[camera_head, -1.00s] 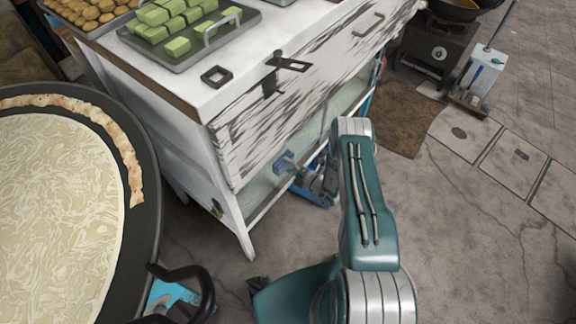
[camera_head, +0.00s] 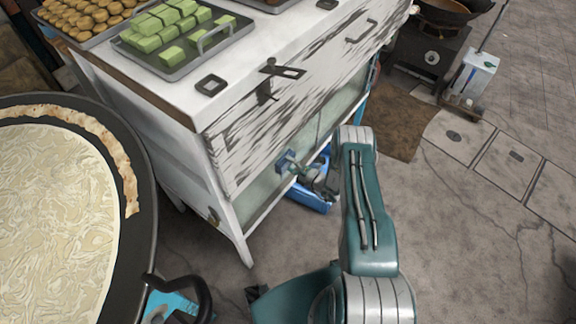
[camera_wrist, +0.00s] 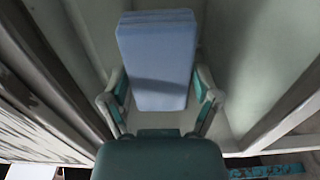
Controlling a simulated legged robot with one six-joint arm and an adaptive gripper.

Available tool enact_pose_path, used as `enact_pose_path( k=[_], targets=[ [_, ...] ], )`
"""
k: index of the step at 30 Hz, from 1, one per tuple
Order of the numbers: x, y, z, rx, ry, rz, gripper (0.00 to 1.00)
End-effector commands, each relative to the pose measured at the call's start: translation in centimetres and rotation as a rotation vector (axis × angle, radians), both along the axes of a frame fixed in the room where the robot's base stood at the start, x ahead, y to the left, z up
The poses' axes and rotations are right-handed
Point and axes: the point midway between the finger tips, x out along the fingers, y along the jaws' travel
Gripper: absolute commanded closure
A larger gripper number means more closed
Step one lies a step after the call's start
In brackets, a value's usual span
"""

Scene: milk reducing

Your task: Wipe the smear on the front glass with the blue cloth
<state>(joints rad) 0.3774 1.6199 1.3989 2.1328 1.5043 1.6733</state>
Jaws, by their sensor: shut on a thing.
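The blue cloth (camera_head: 286,162) looks like a folded pad at the lower front of the white cabinet. My gripper (camera_head: 303,170) is shut on it. In the wrist view the cloth (camera_wrist: 157,55) stands out between the two fingers of my gripper (camera_wrist: 160,100), with its far end at the glass. The front glass (camera_head: 262,204) is a grey-green pane below the worn white drawer front. It fills much of the wrist view as a pale pane (camera_wrist: 240,60). Whether the cloth touches it I cannot tell. I cannot make out a smear; the cloth and arm hide part of the pane.
The cabinet's white frame and leg (camera_head: 240,245) border the pane. A blue crate (camera_head: 312,197) sits under my gripper. A large round pan (camera_head: 140,235) is at left. A tray of green blocks (camera_head: 205,55) stands on top. The floor at right is mostly clear.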

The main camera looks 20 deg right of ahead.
Motion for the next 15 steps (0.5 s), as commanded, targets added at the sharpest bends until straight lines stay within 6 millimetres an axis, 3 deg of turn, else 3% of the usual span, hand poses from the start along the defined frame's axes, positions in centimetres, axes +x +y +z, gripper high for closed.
enact_pose_path(
  k=[13, 14, 15],
  targets=[
    [-1.6, 3.0, 0.0, 0.000, 0.000, 0.006, 0.58],
    [-1.7, 3.2, 0.0, 0.000, 0.000, 0.006, 0.65],
    [-1.8, 3.4, 0.0, 0.001, -0.001, 0.006, 0.65]
  ],
)
